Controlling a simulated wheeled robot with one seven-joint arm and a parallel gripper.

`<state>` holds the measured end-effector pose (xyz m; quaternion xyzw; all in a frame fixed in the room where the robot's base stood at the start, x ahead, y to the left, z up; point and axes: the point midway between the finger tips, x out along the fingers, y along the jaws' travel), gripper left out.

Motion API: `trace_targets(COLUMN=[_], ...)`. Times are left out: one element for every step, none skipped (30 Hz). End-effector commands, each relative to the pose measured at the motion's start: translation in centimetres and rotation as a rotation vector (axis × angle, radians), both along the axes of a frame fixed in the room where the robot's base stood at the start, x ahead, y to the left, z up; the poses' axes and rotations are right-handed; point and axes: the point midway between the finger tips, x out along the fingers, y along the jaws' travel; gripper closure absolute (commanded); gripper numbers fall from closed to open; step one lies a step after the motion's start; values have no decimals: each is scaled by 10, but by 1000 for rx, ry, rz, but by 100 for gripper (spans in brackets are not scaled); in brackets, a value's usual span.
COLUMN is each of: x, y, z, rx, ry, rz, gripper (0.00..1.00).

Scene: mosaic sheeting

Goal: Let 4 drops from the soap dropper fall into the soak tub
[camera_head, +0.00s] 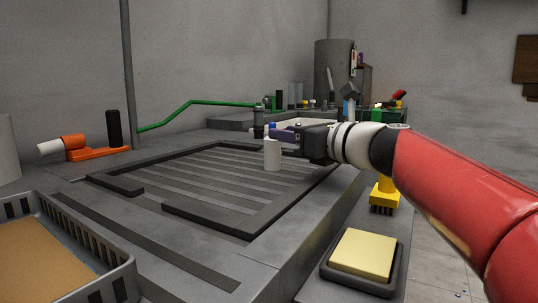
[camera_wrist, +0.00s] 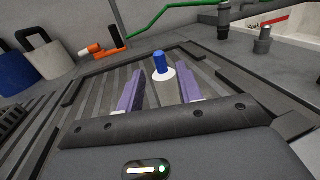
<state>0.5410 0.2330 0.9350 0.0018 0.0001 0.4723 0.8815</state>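The soap dropper, a white bottle (camera_head: 272,158) with a blue top, stands upright near the right side of the ribbed grate. It also shows in the wrist view (camera_wrist: 162,78), between the purple fingers. My gripper (camera_wrist: 160,78) reaches in from the right at the bottle's upper part, and it also shows in the head view (camera_head: 279,136). Its fingers stand apart, with a narrow gap visible beside the bottle, so it looks open. A pale-walled basin at the upper right of the wrist view (camera_wrist: 296,27), likely the soak tub, is mostly hidden behind my gripper in the head view.
A dark raised frame (camera_head: 205,215) surrounds the grate. A grey crate (camera_head: 88,240) with a brown inside is at front left. An orange tool (camera_head: 90,148) lies at left. A yellow pad (camera_head: 364,254) and a yellow brush (camera_head: 384,195) are at right. A dark post (camera_wrist: 262,40) stands by the basin.

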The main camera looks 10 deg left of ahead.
Motion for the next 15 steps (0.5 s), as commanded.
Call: trace_targets(x=[4, 7, 11, 13, 16, 20, 22, 24, 25, 26, 27, 28, 28, 28, 28], y=[6, 10, 15, 19, 23, 28, 31, 34, 36, 38, 39, 40, 40, 40, 39], z=[-1, -3, -3, -4, -5, -4, -3, -3, -3, -3, -3, -3, -3, -3, -3], rx=[-1, -2, -2, -3, -4, -3, -3, -3, -3, -2, -2, -2, -2, -2, -2], ry=[0, 1, 0, -1, 0, -1, -1, -1, -1, -2, -2, -2, -2, -2, -2], rz=[2, 3, 3, 4, 3, 2, 2, 3, 3, 2, 2, 1, 1, 0, 0], gripper=[64, 64, 64, 64, 64, 64, 64, 64, 64, 64, 64, 64, 64, 64, 64])
